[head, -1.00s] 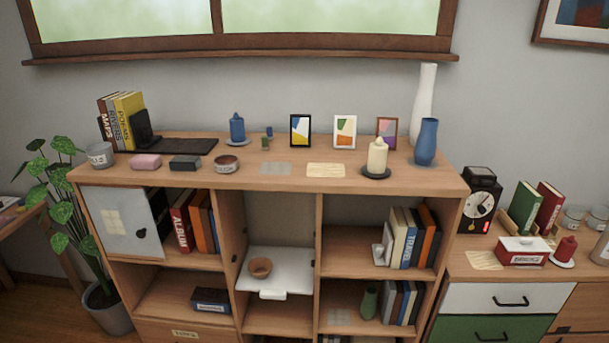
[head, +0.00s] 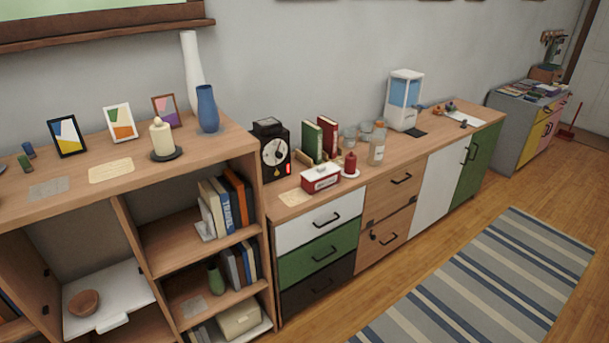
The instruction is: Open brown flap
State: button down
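The low sideboard has two wood-brown fronts, one above the other, between the coloured drawers and a white door. The upper brown front (head: 392,185) has a black bar handle and is closed. The lower brown front (head: 386,238) has a black handle and a small dark fitting at its left, and is also closed. I cannot tell for certain which of them is the brown flap. My gripper is not in view.
White (head: 320,222), green (head: 318,255) and dark (head: 309,288) drawer fronts are shut. A white door (head: 437,185) and green door (head: 478,163) are shut. A white panel (head: 125,286) lies lowered in the shelf with a bowl (head: 84,303). A striped rug (head: 490,290) lies before the sideboard.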

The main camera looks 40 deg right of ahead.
aim_at(384, 195)
jog(key=u, duration=1.1)
jog(key=k, duration=0.1)
jog(key=z, duration=3)
jog(key=i, duration=0.6)
jog(key=z, duration=0.05)
jog(key=k, duration=0.6)
jog(key=z, duration=0.05)
